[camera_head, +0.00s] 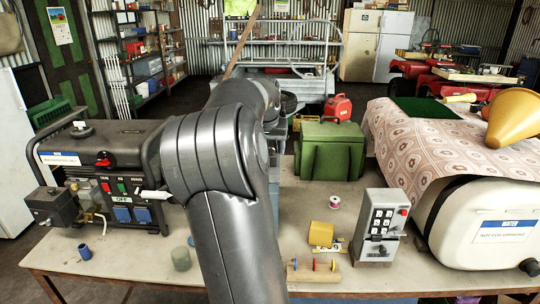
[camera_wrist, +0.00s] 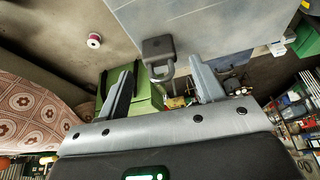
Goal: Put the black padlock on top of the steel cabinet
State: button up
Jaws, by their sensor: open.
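The black padlock (camera_wrist: 158,47) shows in the wrist view, with its pale shackle pointing towards my gripper. It overlaps a near corner of a smooth blue-grey steel surface (camera_wrist: 225,25), which looks like the steel cabinet. I cannot tell whether the padlock rests on it. My gripper (camera_wrist: 160,74) is open, with one finger on each side of the shackle and visible gaps to both. In the head view my arm hides the padlock and my gripper. Only a grey strip of what looks like the cabinet (camera_head: 275,165) shows beside my arm.
A green box (camera_head: 328,150) stands right of the grey strip. A thread spool (camera_head: 335,202), yellow block (camera_head: 321,233) and keypad box (camera_head: 380,225) are on the workbench. A generator (camera_head: 110,165) stands left of my arm, a white water tank (camera_head: 480,220) at right.

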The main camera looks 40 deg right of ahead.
jog(key=v, duration=0.7)
jog(key=s+a+f+n+t+y, duration=0.15)
jog(key=s+a, duration=0.25)
jog(key=a, duration=0.5)
jog(key=s+a+n+y, duration=0.1)
jog(key=s+a+n, duration=0.15)
jog(key=a, duration=0.55)
jog(key=s+a+f+n+t+y, duration=0.15)
jog(key=s+a, duration=0.25)
jog(key=a, duration=0.5)
jog(key=s+a+f+n, duration=0.4)
jog(key=s+a+f, duration=0.2)
jog(key=s+a, duration=0.6)
jog(key=shift+f+n, duration=0.35)
